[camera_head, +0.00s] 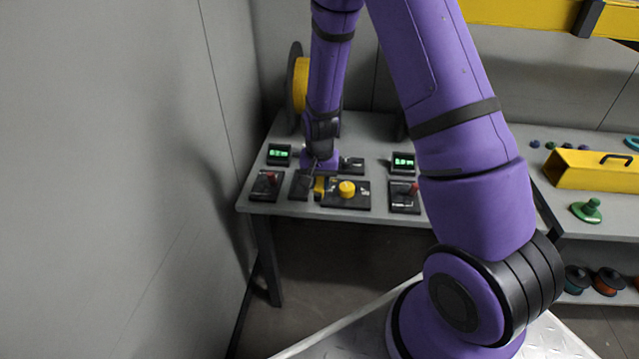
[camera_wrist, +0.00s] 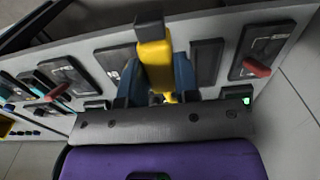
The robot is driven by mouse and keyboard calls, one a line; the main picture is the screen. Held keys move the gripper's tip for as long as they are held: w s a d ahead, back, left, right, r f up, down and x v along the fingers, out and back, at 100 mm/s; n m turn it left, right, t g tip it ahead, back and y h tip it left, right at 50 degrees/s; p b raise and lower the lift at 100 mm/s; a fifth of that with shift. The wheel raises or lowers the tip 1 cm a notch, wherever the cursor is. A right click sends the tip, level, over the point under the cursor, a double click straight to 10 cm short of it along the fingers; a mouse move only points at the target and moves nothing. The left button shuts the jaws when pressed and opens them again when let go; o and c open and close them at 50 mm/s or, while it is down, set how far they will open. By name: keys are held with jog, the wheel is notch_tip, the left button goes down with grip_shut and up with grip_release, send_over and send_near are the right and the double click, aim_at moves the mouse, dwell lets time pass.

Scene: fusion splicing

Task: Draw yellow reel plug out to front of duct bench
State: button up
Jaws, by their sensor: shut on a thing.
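The yellow reel plug (camera_wrist: 154,62), with a black end, sits between the two blue-grey fingers of my gripper (camera_wrist: 157,82) in the wrist view. The fingers are shut on it. In the head view my gripper (camera_head: 316,184) is low over the front left part of the grey duct bench (camera_head: 292,208). A small bit of yellow (camera_head: 319,187) shows at the fingers there. The yellow reel (camera_head: 300,84) stands upright at the back left, partly behind my arm. Whether a line runs from the plug to the reel cannot be seen.
A wall is close on the left. A yellow box (camera_head: 595,170) stands on the right bench.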

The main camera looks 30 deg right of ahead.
jog(key=s+d+n, duration=0.6)
jog(key=d+n, duration=0.2)
jog(key=n, duration=0.4)
jog(key=shift+d, duration=0.1)
